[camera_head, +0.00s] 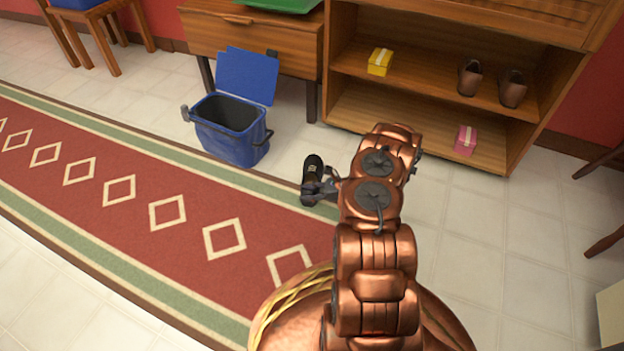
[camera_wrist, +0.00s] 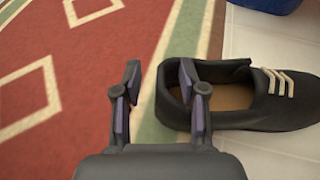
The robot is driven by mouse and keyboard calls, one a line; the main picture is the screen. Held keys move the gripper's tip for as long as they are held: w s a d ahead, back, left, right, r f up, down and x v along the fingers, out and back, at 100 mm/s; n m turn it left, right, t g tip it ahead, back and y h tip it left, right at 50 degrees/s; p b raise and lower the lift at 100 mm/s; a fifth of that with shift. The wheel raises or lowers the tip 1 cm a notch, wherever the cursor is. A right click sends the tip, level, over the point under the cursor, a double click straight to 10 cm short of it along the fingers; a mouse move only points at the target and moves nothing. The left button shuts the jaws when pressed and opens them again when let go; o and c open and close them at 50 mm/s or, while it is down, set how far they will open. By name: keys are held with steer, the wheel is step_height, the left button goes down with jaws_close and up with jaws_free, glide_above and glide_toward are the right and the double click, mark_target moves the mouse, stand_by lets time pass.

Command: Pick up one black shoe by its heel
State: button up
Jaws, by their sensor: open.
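A black shoe (camera_head: 313,168) with pale laces lies on the floor by the rug's edge in the head view. In the wrist view the same shoe (camera_wrist: 262,116) points right, with its heel (camera_wrist: 168,108) at the left end. My gripper (camera_wrist: 158,72) is open. Its left finger is outside the heel, over the rug, and its right finger is over the shoe's opening, so the heel's back wall lies between them in this view. I cannot tell whether either finger touches it. In the head view my gripper (camera_head: 322,188) is at the shoe's near end, partly covering it.
A blue open-lidded bin (camera_head: 228,135) stands just beyond the shoe to the left. A wooden shelf (camera_head: 440,95) with brown shoes (camera_head: 469,79) and small yellow and pink boxes is behind.

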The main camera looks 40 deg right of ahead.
jaws_close()
stand_by(0.3)
stand_by(0.5)
